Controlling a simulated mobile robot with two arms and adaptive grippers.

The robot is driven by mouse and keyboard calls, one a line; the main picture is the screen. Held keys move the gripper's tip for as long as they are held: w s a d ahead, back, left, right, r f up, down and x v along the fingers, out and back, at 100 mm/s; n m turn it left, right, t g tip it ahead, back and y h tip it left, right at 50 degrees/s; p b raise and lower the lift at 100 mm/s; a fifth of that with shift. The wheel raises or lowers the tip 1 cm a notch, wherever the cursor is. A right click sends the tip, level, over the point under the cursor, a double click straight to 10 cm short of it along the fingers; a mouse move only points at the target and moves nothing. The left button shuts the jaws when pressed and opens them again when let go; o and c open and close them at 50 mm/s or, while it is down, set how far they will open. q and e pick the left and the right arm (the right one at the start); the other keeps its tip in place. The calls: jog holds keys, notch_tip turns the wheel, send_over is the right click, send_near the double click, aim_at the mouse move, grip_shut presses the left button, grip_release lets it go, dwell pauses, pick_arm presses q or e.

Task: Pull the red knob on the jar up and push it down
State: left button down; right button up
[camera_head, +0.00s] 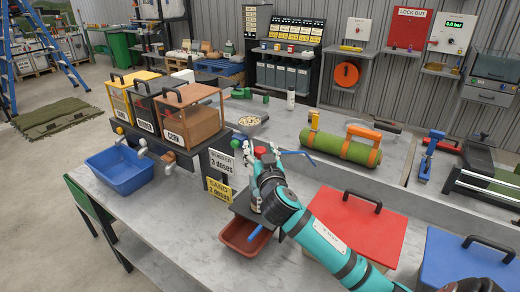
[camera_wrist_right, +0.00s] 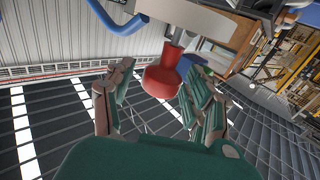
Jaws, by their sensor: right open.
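The red knob (camera_head: 260,151) shows just above my right gripper (camera_head: 263,164) in the head view, at the middle of the workbench. In the right wrist view the knob (camera_wrist_right: 163,76) sits on a short grey stem. It lies between the spread fingers of my right gripper (camera_wrist_right: 158,92), with gaps visible on either side. That gripper is open and holds nothing. The jar's body is mostly hidden behind my gripper and wrist in the head view. My left gripper is not in view.
A funnel bowl of grains (camera_head: 250,119) stands behind the knob. A red tray (camera_head: 232,247) lies below the dark stand. Labelled bins (camera_head: 205,125) and a blue tub (camera_head: 118,183) stand left. A red lidded box (camera_head: 340,240) and a green roll (camera_head: 330,147) are right.

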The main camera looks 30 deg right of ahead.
grip_shut()
dwell(0.3)
jog(key=shift+w+f, duration=0.25)
jog(key=shift+f, duration=0.05)
dwell(0.3)
jog(key=shift+r, duration=0.1)
